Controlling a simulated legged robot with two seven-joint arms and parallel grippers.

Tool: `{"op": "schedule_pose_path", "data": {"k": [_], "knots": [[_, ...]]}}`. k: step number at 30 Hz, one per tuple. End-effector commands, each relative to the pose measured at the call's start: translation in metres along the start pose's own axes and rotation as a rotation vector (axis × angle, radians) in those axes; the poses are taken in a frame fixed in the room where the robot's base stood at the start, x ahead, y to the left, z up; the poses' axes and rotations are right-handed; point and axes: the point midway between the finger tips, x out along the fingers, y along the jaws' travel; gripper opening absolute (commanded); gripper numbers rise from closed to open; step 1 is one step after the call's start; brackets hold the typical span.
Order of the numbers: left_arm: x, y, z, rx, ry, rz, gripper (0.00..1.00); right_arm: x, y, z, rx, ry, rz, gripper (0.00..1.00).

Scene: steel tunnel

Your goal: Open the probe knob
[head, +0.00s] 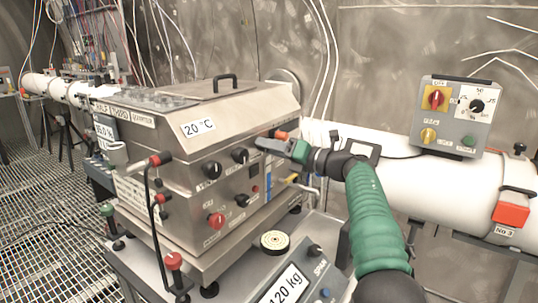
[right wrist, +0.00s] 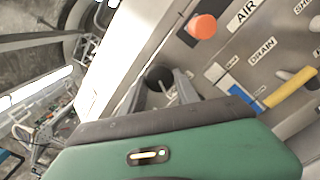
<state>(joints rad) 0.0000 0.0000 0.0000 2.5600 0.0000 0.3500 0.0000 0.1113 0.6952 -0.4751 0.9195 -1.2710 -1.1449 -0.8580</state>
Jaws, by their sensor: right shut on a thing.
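A steel box (head: 180,160) with several black knobs stands in the middle of the head view. My right gripper (head: 264,144) is at the box's upper right corner. In the right wrist view, its fingers (right wrist: 165,88) are closed around a dark round knob (right wrist: 158,77) on the steel panel. The knob is partly covered by the fingers, and I cannot read a PROBE label beside it. An orange knob (right wrist: 203,26) sits near the AIR label and also shows in the head view (head: 281,135), just beyond the gripper. My left gripper is not in view.
A yellow handle (right wrist: 290,88) sticks out by the DRAIN label (right wrist: 263,64). A white pipe (head: 400,172) runs behind my right arm, with a grey switch box (head: 458,117) on it. A scale panel (head: 290,288) is in front. Grated floor (head: 40,200) lies at left.

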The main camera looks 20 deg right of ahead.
Motion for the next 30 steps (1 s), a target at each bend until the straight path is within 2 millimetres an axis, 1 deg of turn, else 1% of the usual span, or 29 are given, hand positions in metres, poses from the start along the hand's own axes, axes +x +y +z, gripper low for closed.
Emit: {"op": "schedule_pose_path", "data": {"k": [1, 10, 23, 24, 28, 30], "knots": [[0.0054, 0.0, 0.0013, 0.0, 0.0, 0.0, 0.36, 0.0006, -0.0086, -0.0096, -0.016, 0.017, -0.007, 0.0], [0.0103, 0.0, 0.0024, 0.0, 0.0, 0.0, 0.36, 0.0004, -0.0081, -0.0078, -0.093, 0.017, -0.008, 0.0], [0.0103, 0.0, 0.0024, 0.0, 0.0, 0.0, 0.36, 0.0004, -0.0079, -0.0073, -0.1, 0.017, -0.008, 0.0], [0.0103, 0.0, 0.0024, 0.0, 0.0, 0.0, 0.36, 0.0004, -0.0079, -0.0073, -0.1, 0.017, -0.008, 0.43], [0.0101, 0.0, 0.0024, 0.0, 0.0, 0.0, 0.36, 0.0003, -0.0062, -0.0054, -0.102, 0.014, -0.007, 0.59], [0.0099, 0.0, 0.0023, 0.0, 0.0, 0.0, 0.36, 0.0003, -0.0052, -0.0045, -0.103, 0.012, -0.006, 0.59]]}}
